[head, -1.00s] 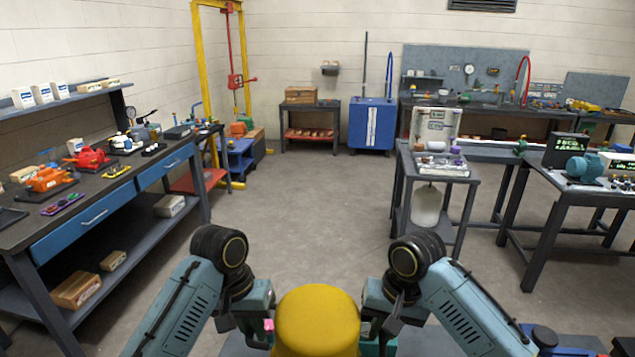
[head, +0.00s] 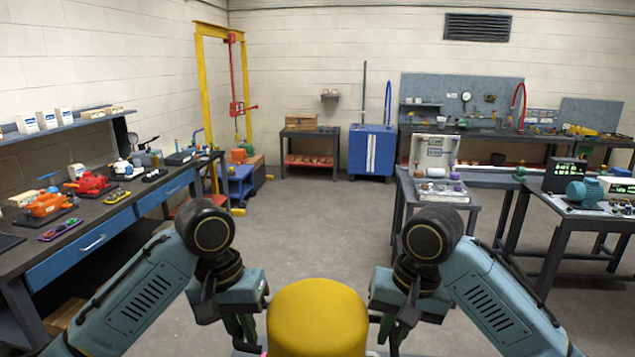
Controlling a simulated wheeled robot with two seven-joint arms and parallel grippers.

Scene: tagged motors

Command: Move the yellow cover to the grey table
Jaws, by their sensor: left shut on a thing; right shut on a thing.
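The yellow cover (head: 317,318) is a rounded dome at the bottom middle of the head view; its lower part is cut off by the frame edge. My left gripper (head: 258,340) is shut on its left side and my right gripper (head: 376,340) is shut on its right side. The fingertips are mostly hidden at the bottom edge. A small grey table (head: 409,200) stands ahead to the right, carrying a white case and small items. Another dark grey table (head: 556,208) stands further right. I cannot tell which is the task's grey table.
A long workbench (head: 92,243) with blue drawers and tagged motors runs along the left. A blue cabinet (head: 371,152), a wooden-box table (head: 312,133) and a yellow frame (head: 201,90) stand at the back. The floor (head: 300,220) in the middle is clear.

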